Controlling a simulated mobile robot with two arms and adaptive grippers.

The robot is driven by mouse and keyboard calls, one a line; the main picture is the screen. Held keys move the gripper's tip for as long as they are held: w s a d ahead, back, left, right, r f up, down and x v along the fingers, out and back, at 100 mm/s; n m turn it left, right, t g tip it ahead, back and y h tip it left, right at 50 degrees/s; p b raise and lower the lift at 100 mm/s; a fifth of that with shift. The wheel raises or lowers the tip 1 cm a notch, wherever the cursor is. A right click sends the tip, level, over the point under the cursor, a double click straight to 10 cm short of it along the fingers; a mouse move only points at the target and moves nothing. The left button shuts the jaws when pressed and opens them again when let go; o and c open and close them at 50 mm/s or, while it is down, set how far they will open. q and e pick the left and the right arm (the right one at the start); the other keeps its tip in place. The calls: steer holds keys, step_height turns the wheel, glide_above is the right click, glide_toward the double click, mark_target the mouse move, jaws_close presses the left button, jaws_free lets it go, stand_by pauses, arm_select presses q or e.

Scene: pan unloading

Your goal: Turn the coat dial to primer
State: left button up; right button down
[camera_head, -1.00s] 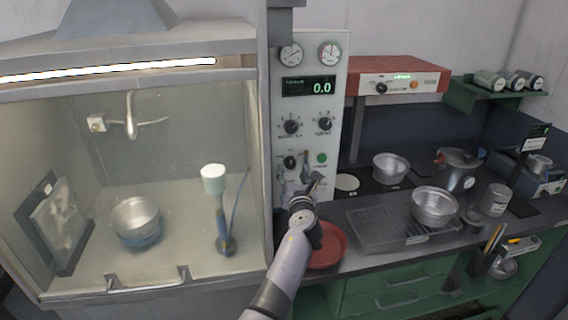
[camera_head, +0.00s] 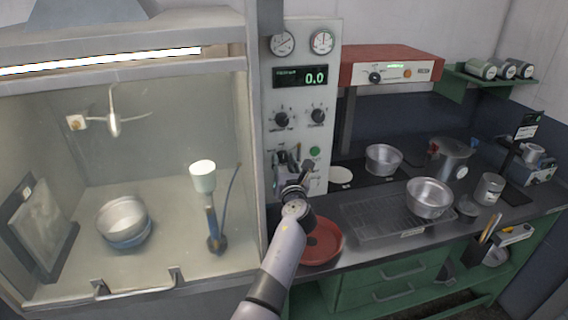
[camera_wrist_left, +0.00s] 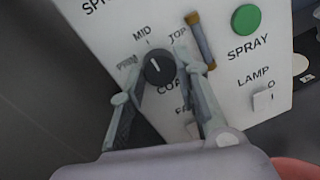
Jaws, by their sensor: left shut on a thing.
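The coat dial (camera_wrist_left: 158,68) is a dark round knob on the white control panel, with PRIM, MID and TOP printed around it. In the left wrist view its white pointer mark is toward MID. My left gripper (camera_wrist_left: 161,60) is shut on the dial, one finger on each side. In the head view my left gripper (camera_head: 286,164) is at the lower part of the control panel (camera_head: 329,100) and mostly hides the dial. My right gripper is not in view.
A green spray button (camera_wrist_left: 246,18) and a lamp switch (camera_wrist_left: 263,100) are right of the dial. Two larger knobs (camera_head: 281,119) are above. A glass-fronted booth (camera_head: 215,262) stands left. A red dish (camera_head: 322,243) sits below on the counter. Metal pans (camera_head: 429,197) stand right.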

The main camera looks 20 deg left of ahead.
arm_select(q)
steer(key=c, duration=0.5)
steer(key=shift+c, duration=0.2)
steer(key=shift+n+b, duration=0.3)
steer(key=n+b, duration=0.2)
steer(key=n, duration=0.1)
steer(key=n+b, duration=0.1)
steer(key=b, duration=0.1)
steer(key=shift+f+n, duration=0.25)
steer(key=shift+n, duration=0.05)
steer(key=n+b, duration=0.4)
steer(key=n, duration=0.1)
steer(key=shift+y+b, duration=0.3)
steer(key=shift+y, duration=0.1)
steer(key=shift+d+r+n+b, duration=0.1)
steer(key=shift+n+b, duration=0.8)
steer(key=shift+n, duration=0.3)
